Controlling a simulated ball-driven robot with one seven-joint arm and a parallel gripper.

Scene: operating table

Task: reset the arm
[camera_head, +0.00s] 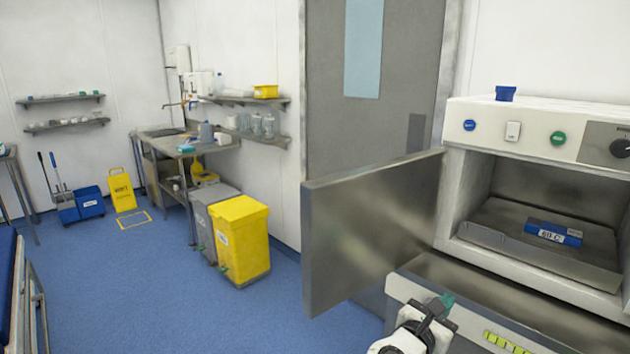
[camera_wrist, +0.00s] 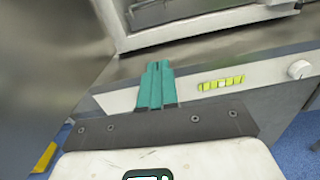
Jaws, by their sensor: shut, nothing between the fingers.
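My gripper (camera_head: 446,300) shows at the bottom of the head view, in front of the lower cabinet and below the open chamber. Its teal fingers (camera_wrist: 157,83) are together with nothing between them in the wrist view. My white wrist link shows at the bottom edge of the head view; the rest of my arm is out of the frame.
The white cabinet (camera_head: 548,108) has its metal door (camera_head: 370,232) swung open to the left, close to my gripper. A blue labelled box (camera_head: 553,232) lies inside on the chamber floor. A yellow bin (camera_head: 240,240) stands further left. The blue floor between is clear.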

